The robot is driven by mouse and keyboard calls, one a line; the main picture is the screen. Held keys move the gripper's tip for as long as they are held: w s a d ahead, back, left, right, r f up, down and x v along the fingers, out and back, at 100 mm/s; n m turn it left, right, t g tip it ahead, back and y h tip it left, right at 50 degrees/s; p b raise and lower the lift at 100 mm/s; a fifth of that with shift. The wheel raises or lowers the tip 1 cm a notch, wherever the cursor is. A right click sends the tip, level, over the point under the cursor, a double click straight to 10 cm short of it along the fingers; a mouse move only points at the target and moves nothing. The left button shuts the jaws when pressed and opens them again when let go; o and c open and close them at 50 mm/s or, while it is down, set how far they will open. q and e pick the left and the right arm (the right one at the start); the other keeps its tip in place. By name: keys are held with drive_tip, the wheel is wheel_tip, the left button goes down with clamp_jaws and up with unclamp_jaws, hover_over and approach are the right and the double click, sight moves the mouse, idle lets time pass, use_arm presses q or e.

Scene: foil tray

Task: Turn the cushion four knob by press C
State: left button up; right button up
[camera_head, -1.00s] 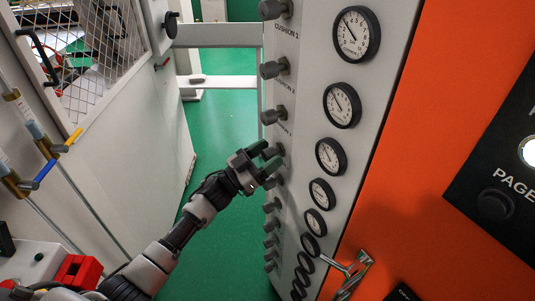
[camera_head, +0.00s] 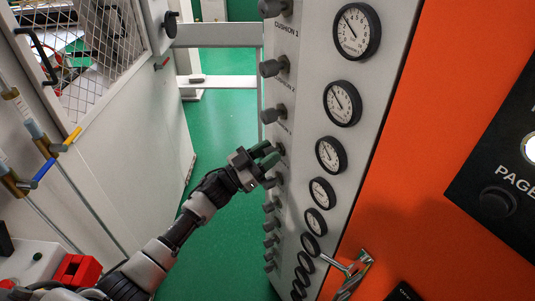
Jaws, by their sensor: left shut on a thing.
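A grey panel (camera_head: 308,70) carries a column of dark knobs beside a column of round gauges. My left gripper (camera_head: 268,157) reaches in from the lower left and is shut on the fourth visible knob from the top (camera_head: 279,149), just below the third printed cushion label. The fingers cover part of this knob. Its label is too small or hidden to read, so I cannot confirm its number. The free knob above it (camera_head: 274,115) stands clear of my gripper. My right gripper is not in view.
More knobs (camera_head: 271,222) run down the panel close below my gripper. An orange cabinet face (camera_head: 430,200) with a metal latch (camera_head: 352,268) is at the right. A mesh-topped white cabinet (camera_head: 120,120) stands at the left. Green floor lies between.

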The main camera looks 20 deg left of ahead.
use_arm(q)
drive_tip(key=m+g+h+b, duration=0.1)
drive_tip(key=m+g+b, duration=0.1)
drive_tip(key=m, duration=0.2)
drive_tip(key=shift+f, duration=0.15)
drive_tip(key=m+g+h+b, duration=0.1)
drive_tip(key=m+g, duration=0.1)
drive_tip(key=m, duration=0.3)
drive_tip(key=m+g+b, duration=0.1)
drive_tip(key=m+g, duration=0.1)
drive_tip(key=m, duration=0.2)
drive_tip(key=shift+m+b, duration=0.3)
drive_tip(key=shift+m, duration=0.1)
drive_tip(key=shift+s+m+g, duration=0.1)
drive_tip(key=shift+m+g, duration=0.4)
drive_tip(key=shift+m, duration=1)
drive_tip(key=o, duration=0.9)
